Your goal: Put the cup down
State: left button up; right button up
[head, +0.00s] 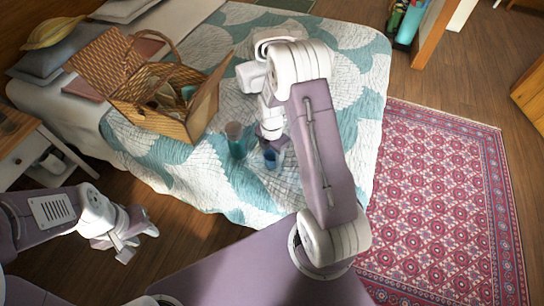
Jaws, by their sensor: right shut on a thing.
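A blue cup (272,160) is at my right gripper (271,146), above or on the patterned quilt of the bed. The gripper points down and is shut on the cup, hiding its upper part. I cannot tell whether the cup's base touches the quilt. A teal, clear-topped tumbler (236,143) stands on the quilt just left of the blue cup. My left gripper (143,246) is open and empty, above the wooden floor left of the bed's near edge.
An open wicker picnic basket (158,118) with items inside sits on the bed (345,85), left of the tumbler. Pillows (45,62) lie behind it. A white nightstand (22,150) stands at the left. A red patterned rug (440,195) covers the floor at right.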

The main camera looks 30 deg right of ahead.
jog(key=shift+w+f, duration=0.1)
jog(key=shift+f, duration=0.35)
jog(key=o, duration=1.4)
jog(key=shift+f, duration=0.1)
